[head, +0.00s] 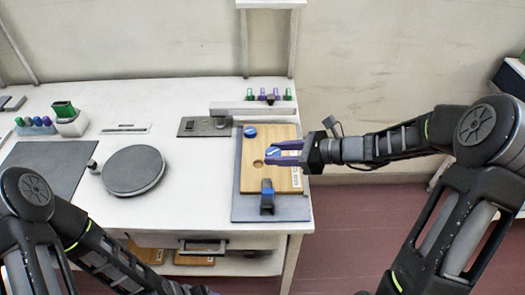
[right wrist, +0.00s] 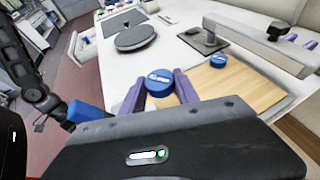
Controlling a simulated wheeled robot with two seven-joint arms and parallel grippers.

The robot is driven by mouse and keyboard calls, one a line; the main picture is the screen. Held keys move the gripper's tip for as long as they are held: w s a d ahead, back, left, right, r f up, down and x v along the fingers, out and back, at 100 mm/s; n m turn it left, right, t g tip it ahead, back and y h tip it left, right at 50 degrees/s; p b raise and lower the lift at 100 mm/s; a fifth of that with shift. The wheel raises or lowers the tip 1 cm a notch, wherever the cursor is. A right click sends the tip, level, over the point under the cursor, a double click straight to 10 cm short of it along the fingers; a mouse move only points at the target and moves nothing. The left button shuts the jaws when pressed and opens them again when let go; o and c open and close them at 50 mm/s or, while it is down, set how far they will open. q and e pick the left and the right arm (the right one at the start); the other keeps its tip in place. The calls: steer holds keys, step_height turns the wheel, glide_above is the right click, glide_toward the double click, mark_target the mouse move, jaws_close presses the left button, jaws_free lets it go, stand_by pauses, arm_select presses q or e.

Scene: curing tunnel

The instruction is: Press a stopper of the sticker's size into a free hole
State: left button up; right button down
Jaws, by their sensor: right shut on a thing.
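A wooden board (head: 284,138) lies on a grey mat with an open round hole (head: 258,163) left of its middle. A blue stopper (head: 250,131) sits at the board's upper left; it also shows in the right wrist view (right wrist: 219,60). My right gripper (head: 272,154) is shut on another blue stopper (right wrist: 160,87), its purple fingers on either side, over the board close to the hole. Whether the stopper touches the board I cannot tell. A white sticker (head: 296,177) is at the board's right edge, too small to read. My left gripper (head: 207,291) barely shows at the bottom edge.
A blue-tipped clamp (head: 267,197) stands at the board's front edge. A grey beam (head: 240,108) with several coloured pieces behind it runs along the back. A round grey disc (head: 134,170) and a dark mat (head: 48,166) lie to the left. White table is clear between disc and board.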

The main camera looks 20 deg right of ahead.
arm_select(q)
steer(key=shift+o, duration=1.1)
step_height(320, 180, down, 6)
steer(key=b, duration=0.4)
steer(key=shift+w+d, duration=0.25)
steer(key=shift+w, duration=0.05)
steer(key=shift+r, duration=0.1)
arm_select(e)
steer(key=w+a+f, duration=0.1)
steer(key=w+a, duration=0.1)
steer(key=w, duration=0.4)
steer(key=shift+a+f, duration=0.2)
steer(key=shift+a, duration=0.15)
arm_select(q)
steer(key=shift+b, duration=0.3)
arm_select(e)
steer(key=shift+w+f, duration=0.1)
steer(key=shift+f, duration=0.05)
step_height(320, 180, down, 5)
steer(key=b, duration=0.4)
steer(key=shift+f+b, duration=0.55)
steer(key=shift+f, duration=0.1)
arm_select(q)
step_height(320, 180, down, 5)
steer(key=shift+f, duration=0.15)
steer(key=shift+r, duration=0.2)
